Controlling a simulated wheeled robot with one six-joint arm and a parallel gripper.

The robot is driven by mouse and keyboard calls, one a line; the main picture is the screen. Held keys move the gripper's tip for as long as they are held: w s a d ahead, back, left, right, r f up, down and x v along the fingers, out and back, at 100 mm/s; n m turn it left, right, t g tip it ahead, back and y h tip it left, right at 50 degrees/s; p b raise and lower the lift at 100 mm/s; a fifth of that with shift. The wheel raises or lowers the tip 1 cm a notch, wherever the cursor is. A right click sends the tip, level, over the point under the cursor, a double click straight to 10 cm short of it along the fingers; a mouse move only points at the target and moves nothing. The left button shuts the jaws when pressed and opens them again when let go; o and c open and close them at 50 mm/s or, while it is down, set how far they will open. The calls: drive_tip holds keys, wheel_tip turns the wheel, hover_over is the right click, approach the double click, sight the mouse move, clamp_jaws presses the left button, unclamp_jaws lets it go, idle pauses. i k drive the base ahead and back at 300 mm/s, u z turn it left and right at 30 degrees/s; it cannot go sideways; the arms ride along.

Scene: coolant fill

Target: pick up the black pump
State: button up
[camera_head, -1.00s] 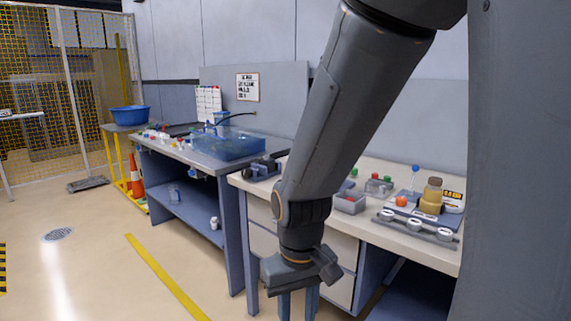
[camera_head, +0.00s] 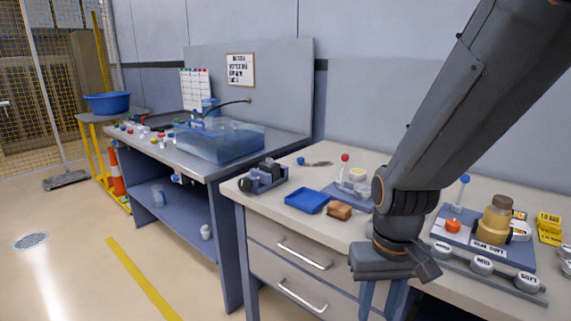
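A dark, black-and-grey device (camera_head: 262,177), which looks like the black pump, sits at the left end of the light worktop (camera_head: 350,237). It is small in the view, so its details are hard to tell. My gripper (camera_head: 382,302) points down in front of the worktop's front edge, to the right of the dark device and well apart from it. Its two fingers stand apart with a gap between them and nothing seen in it. The fingertips run to the bottom edge of the picture.
A blue tray (camera_head: 307,201) and a brown block (camera_head: 339,211) lie right of the device. A bench with a clear blue tank (camera_head: 220,141) is at the left. Floor at left is open.

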sight(269, 165)
drive_tip(key=u, duration=0.15)
drive_tip(key=i, duration=0.65)
drive_tip(key=u, duration=0.9)
drive_tip(key=i, duration=0.4)
drive_tip(key=u, duration=0.4)
